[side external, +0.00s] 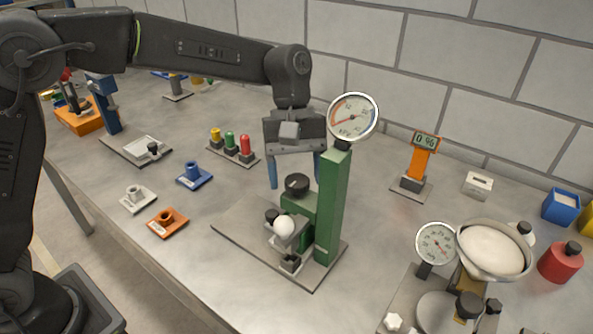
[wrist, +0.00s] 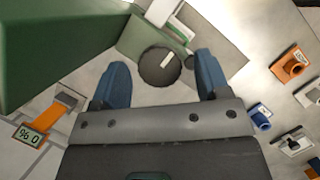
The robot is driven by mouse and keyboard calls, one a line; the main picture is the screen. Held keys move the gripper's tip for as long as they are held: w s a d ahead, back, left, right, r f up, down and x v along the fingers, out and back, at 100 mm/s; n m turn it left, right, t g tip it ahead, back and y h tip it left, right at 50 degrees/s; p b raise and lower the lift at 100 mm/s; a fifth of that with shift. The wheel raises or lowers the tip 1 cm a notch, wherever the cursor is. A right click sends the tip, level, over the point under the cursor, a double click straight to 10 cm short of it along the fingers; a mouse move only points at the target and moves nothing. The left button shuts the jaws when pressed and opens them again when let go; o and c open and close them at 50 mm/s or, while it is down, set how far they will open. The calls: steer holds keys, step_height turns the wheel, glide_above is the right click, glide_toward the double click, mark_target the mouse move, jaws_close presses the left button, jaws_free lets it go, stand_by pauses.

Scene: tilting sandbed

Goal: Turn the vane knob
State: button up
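A round black knob (side external: 297,183) with a pale pointer mark sits on top of a short green block (side external: 299,204) beside a tall green post (side external: 331,205). I take it for the vane knob, as no label shows. My gripper (side external: 295,176) hangs over it, pointing down, with its two blue fingers apart. In the wrist view, the knob (wrist: 160,67) lies between and a little ahead of the open fingertips (wrist: 161,64), with a gap on each side. The fingers hold nothing. The post partly hides the right finger in the side view.
A round dial gauge (side external: 353,117) tops the tall post, close to my gripper's right. A white ball (side external: 284,227) sits at the front of the grey base plate (side external: 240,227). Colored pegs (side external: 230,141) stand behind left. A bowl of sand (side external: 493,249) stands at right.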

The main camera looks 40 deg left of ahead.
steer(key=c, duration=0.9)
steer(key=shift+m+g+y, duration=0.3)
steer(key=shift+m+y, duration=0.2)
steer(key=shift+m, duration=1)
steer(key=o, duration=0.9)
steer(key=v, duration=1.4)
steer(key=shift+w+f, duration=0.1)
